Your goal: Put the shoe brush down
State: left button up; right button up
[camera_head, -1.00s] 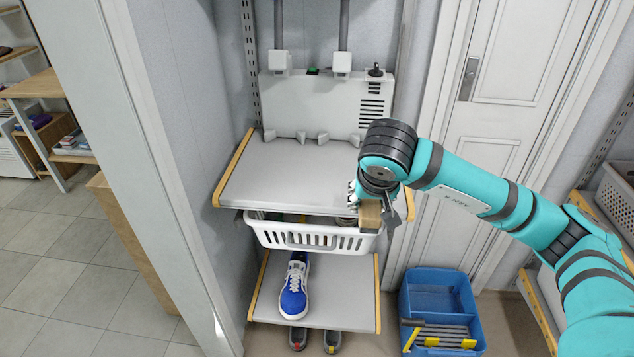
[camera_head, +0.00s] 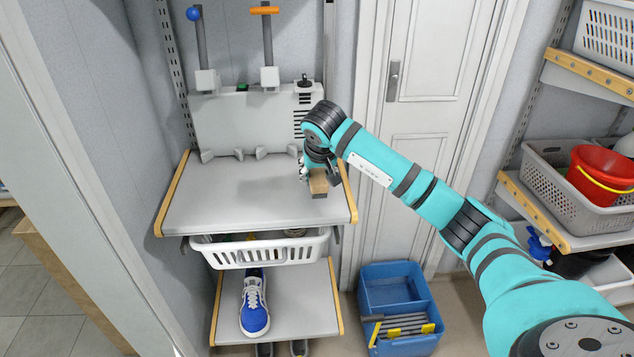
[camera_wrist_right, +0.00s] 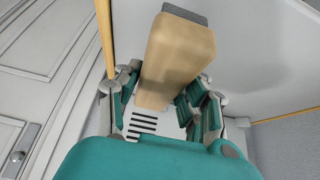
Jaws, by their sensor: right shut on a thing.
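My right gripper (camera_head: 318,172) is shut on the shoe brush (camera_head: 319,183), a wooden block with a dark grey strip at its end. The brush is at the right part of the upper grey shelf (camera_head: 240,195), near its front right corner. I cannot tell whether it touches the shelf. In the right wrist view the brush (camera_wrist_right: 175,60) sticks out between the fingers of my right gripper (camera_wrist_right: 170,100), with the pale shelf surface behind it. My left gripper is not in view.
A wall unit with upright posts (camera_head: 250,125) stands at the back of the shelf. Below is a white basket (camera_head: 262,250), then a lower shelf with a blue shoe (camera_head: 254,305). A blue crate (camera_head: 400,300) stands on the floor. The shelf's left and middle are clear.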

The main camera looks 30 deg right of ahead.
jog(key=shift+s+f, duration=0.1)
jog(key=shift+f, duration=1.6)
jog(key=shift+f, duration=0.15)
jog(key=o, duration=1.1)
jog(key=shift+a, duration=0.1)
